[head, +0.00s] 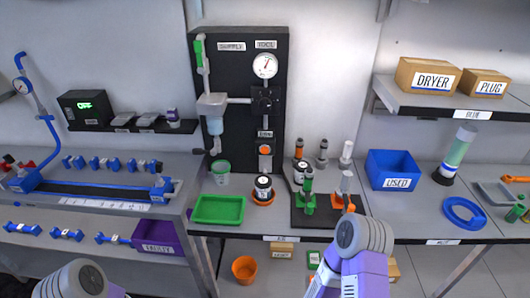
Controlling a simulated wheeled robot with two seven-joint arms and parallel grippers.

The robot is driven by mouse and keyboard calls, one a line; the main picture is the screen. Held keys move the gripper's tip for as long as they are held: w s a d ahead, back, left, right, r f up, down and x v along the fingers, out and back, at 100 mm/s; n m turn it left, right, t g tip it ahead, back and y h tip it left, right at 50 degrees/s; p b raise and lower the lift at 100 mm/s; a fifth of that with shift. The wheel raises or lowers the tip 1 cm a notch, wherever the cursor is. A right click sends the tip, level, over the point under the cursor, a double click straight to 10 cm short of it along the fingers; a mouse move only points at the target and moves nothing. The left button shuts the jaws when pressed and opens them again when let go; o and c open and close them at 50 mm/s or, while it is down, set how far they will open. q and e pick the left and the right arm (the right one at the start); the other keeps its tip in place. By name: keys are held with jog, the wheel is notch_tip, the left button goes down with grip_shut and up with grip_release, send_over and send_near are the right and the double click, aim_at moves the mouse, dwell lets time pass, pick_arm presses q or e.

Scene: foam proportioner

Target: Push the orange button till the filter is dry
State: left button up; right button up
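The orange button (264,150) is on the lower right of the black upright panel (233,72), below a small label. Nothing of mine touches it. A white filter-like housing with a clear bluish bowl (214,122) hangs at the panel's left; I cannot tell whether it is the filter or whether it is dry. A round white gauge (265,66) sits at the panel's upper right. Part of my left arm shows at the bottom left and part of my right arm at the bottom centre-right. Neither gripper shows.
A green tray (218,209), a clear green-rimmed cup (221,172) and a dark jar (263,188) stand below the panel. A black mat (323,217) holds green and orange tools. A blue bin (393,170) stands right. A dark box (87,108) with green lettering sits left.

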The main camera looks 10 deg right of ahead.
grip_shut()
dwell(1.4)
